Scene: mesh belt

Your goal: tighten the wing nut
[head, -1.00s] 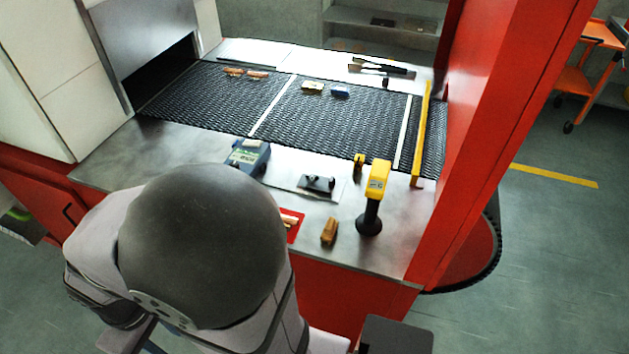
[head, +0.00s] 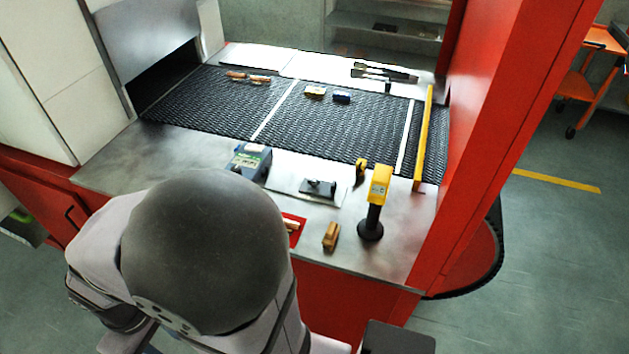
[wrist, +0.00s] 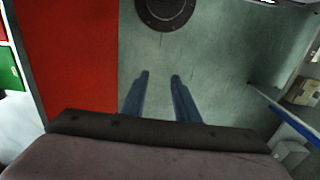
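I cannot make out a wing nut for certain. A small yellow piece (head: 361,172) stands on the metal ledge at the belt's near edge, close to the yellow guide bar (head: 424,135); it is too small to tell whether it is the wing nut. My gripper (wrist: 160,76) shows in the wrist view with two bluish fingers apart and nothing between them. I cannot make out my gripper in the head view, where my arm's dark rounded joint fills the lower left.
A yellow-and-black handheld device (head: 377,200) stands upright on the ledge. Beside it are a wooden block (head: 331,236), a black-handled tool (head: 318,188) and a blue box (head: 248,162). Several small items lie on the mesh belt (head: 220,107). A red post (head: 500,130) rises on the right.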

